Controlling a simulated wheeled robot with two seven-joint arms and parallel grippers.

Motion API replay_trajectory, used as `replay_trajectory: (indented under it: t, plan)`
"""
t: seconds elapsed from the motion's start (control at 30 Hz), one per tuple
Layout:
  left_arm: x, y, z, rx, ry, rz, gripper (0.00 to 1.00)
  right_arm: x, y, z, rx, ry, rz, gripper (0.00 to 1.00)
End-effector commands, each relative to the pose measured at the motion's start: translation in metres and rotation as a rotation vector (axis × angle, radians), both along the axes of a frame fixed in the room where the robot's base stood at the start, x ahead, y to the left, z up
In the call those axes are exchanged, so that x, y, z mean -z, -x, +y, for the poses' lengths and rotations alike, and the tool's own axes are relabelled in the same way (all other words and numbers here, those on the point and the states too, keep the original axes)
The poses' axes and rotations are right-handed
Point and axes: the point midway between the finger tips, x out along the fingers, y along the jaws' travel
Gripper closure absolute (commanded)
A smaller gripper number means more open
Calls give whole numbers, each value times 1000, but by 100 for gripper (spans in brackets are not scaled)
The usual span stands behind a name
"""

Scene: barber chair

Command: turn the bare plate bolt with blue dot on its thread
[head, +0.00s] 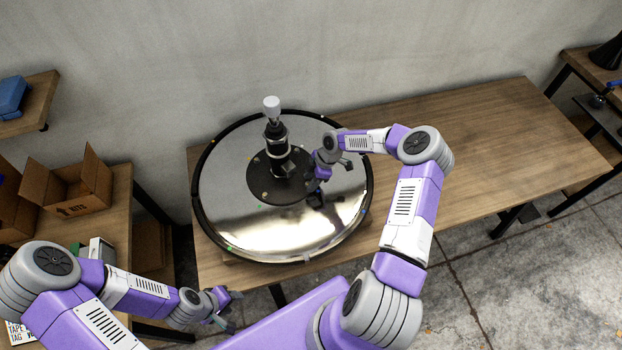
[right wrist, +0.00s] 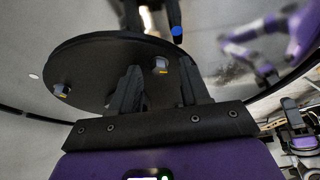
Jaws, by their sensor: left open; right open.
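A dark round plate (head: 262,186) sits at the foot of an upright post (head: 276,145) on a large shiny disc (head: 225,205). In the right wrist view the plate's dark underside or face (right wrist: 90,65) carries a silver bolt (right wrist: 161,64) with a yellowish mark, and another similar bolt (right wrist: 62,89) further left. A blue dot (right wrist: 177,31) shows beyond, on a dark part; I cannot tell if it is on a bolt's thread. My right gripper (head: 318,178) is open beside the plate, its fingers either side of the nearer bolt in the picture. My left gripper (head: 226,304) is open and empty, off the table's front edge.
The disc has a black rim with small coloured marks and rests on a wooden table (head: 470,150), clear at right. A cardboard box (head: 75,190) stands on a shelf at left. A blue thing (head: 12,95) lies on a shelf above.

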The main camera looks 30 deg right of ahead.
Motion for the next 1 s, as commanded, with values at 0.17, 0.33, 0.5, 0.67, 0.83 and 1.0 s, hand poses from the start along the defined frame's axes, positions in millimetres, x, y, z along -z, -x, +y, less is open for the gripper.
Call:
replay_trajectory:
  t: [0.17, 0.33, 0.5, 0.67, 0.83, 1.0]
  plan:
    - [0, 0, 0, 0, 0, 0, 54, 0, 0, 0, 0, 0, 0, 68]
    - [0, 0, 0, 0, 0, 0, 54, 0, 0, 0, 0, 0, 0, 94]
    - [0, 0, 0, 0, 0, 0, 54, 0, 0, 0, 1, 0, 0, 100]
    - [1, 0, 0, 0, 0, 0, 54, 0, 0, 0, 17, -1, -1, 100]
    - [5, 0, 0, 0, 0, 0, 54, 0, 1, 0, 76, 1, -1, 100]
    - [12, 0, 0, 0, 0, 0, 54, 0, 1, 0, 191, 3, -2, 100]
